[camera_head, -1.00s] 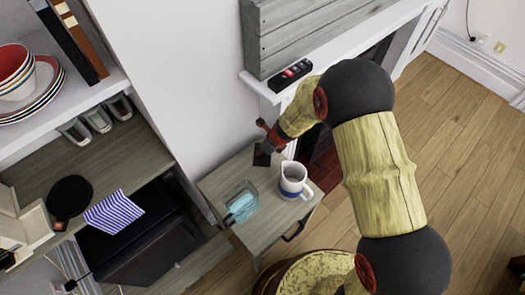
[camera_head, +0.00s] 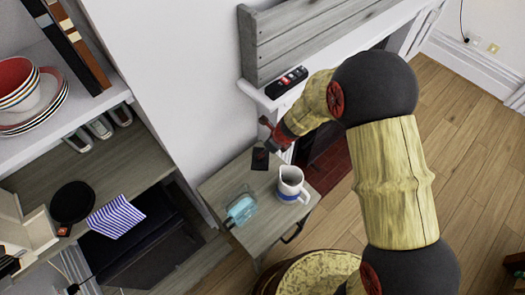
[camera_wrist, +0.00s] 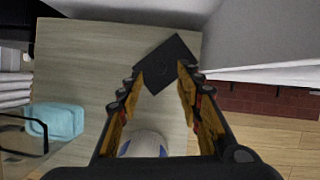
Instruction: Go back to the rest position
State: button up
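My gripper (camera_head: 266,135) hangs above the back of a small grey wooden side table (camera_head: 222,190). In the wrist view its two fingers (camera_wrist: 157,85) are spread apart with nothing held between them. A flat dark square (camera_head: 259,160) lies on the table below the fingertips; it also shows beyond them in the wrist view (camera_wrist: 155,70). A white and blue jug (camera_head: 291,184) stands upright on the table, partly hidden by the gripper in the wrist view. A light-blue glassy item (camera_head: 241,209) lies at the table's left front.
A white mantel (camera_head: 262,95) with a black remote-like item (camera_head: 287,82) is close to my forearm. A round patterned seat (camera_head: 315,272) is in front. Wooden floor (camera_head: 480,130) is open at right.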

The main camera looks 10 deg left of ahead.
jog(key=shift+s+d+r, duration=0.15)
jog(key=shift+d+r, duration=0.05)
jog(key=shift+r, duration=0.2)
dwell(0.3)
jog(key=s+n+g, duration=0.2)
jog(key=s+n, duration=0.4)
jog(key=n, duration=0.2)
jog(key=s+d+r+n+g, duration=0.1)
jog(key=s+d+r+n, duration=0.3)
jog(key=s+r+n, duration=0.3)
jog(key=s+d+r+n+t+h, duration=0.1)
jog(key=s+d+r+n+t, duration=0.1)
jog(key=d+r, duration=0.4)
jog(key=s+d+r+n+t+h, duration=0.1)
jog(key=s+d+r+n, duration=0.3)
jog(key=r, duration=0.9)
jog(key=s+d+r+n+t+h, duration=0.1)
jog(key=s+d+r+n+t, duration=0.2)
jog(key=d+r, duration=0.7)
jog(key=shift+s+n+h, duration=0.3)
jog(key=shift+s, duration=0.8)
